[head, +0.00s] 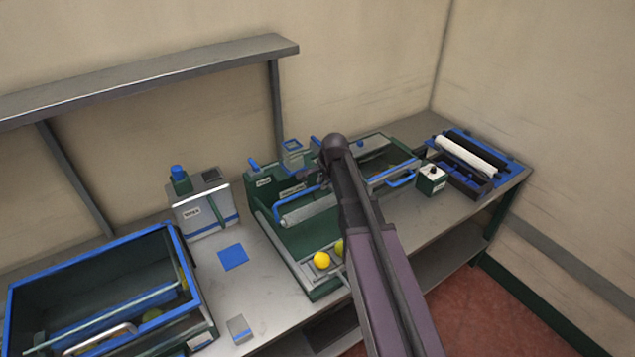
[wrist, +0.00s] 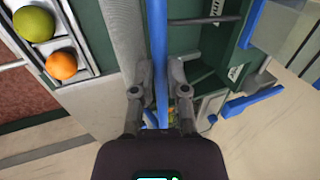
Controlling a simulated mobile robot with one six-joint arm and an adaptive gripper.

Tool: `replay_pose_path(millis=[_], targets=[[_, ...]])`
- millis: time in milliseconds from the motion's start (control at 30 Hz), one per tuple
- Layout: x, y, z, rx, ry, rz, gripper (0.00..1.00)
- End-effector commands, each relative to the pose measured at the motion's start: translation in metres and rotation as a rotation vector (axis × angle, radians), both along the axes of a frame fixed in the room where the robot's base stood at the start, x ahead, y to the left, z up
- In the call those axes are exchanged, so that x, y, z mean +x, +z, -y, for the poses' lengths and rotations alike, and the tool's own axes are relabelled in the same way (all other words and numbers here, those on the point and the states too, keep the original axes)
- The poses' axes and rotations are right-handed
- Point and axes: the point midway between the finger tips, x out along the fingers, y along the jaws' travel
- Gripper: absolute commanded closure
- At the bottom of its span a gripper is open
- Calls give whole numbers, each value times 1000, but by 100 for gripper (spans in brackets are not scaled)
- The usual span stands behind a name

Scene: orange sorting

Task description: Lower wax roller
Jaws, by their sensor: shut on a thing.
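The wax roller (head: 308,208) is a grey cylinder with a blue bar handle, lying across the green machine in the middle of the bench. In the wrist view the grey roller (wrist: 125,30) runs alongside the blue bar (wrist: 158,50). My gripper (wrist: 161,78) is shut on that blue bar, one finger on each side. In the head view my gripper (head: 316,178) is partly hidden by my arm at the handle. I cannot tell whether the roller touches the bed beneath it.
Two fruits lie in the grey tray at the machine's front: one yellow-green (wrist: 34,23), one orange (wrist: 61,65). A small white box (head: 432,180) and white roll (head: 470,155) stand at right.

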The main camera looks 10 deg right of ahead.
Motion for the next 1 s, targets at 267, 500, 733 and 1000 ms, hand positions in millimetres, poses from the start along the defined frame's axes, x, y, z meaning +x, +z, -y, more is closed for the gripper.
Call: replay_pose_path(millis=[267, 500, 733, 1000], targets=[[-19, -29, 10, 54, -8, 104, 100], [-26, -44, 17, 66, -11, 136, 100], [-31, -51, 19, 63, -13, 134, 100], [-33, -53, 21, 58, -14, 132, 100]])
